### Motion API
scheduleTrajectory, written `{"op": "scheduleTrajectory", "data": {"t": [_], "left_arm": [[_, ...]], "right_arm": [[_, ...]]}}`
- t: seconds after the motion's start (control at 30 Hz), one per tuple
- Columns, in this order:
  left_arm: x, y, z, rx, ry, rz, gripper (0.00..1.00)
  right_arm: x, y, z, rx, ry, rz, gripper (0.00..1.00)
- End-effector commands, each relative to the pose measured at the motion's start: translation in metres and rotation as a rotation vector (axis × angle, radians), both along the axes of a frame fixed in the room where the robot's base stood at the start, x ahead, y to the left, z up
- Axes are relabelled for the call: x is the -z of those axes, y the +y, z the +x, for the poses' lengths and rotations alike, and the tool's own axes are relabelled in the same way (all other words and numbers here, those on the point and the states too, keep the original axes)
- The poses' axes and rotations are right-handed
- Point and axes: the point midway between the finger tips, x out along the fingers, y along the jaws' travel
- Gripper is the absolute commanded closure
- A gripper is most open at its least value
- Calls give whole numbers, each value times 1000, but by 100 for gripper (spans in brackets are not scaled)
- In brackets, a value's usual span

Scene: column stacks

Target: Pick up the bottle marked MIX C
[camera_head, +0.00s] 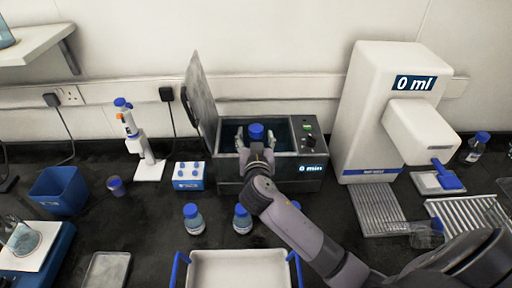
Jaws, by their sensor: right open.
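No label reading MIX C is legible in this view. A blue-capped bottle (256,130) stands in the open water bath (228,186), with its body mostly hidden. My right gripper (256,141) is open, its fingers spread on either side of this bottle near the cap. I cannot tell whether they touch it. Two more blue-capped bottles, a left one (194,221) and a right one (242,221), stand upright on the bench in front of the bath. Another blue-capped bottle (474,151) stands at the far right. My left gripper is not in view.
The bath's raised lid (201,104) stands at its left. A white dispenser (365,110) reading 0 ml is to the right. A small tube rack (188,184), a pipette stand (149,170) and a blue bin (60,193) are left. A white tray (240,283) lies in front.

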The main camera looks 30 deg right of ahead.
Motion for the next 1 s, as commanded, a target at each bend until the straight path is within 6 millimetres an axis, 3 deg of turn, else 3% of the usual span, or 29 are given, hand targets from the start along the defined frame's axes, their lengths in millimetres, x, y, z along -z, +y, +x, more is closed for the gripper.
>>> {"op": "scheduleTrajectory", "data": {"t": [0.33,0.63,1.0], "left_arm": [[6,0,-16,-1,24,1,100],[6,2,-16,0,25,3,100],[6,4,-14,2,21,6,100]], "right_arm": [[9,-22,39,-1,-1,-2,40],[10,-24,44,-1,0,-1,40],[10,-24,44,-1,0,-1,64]]}}
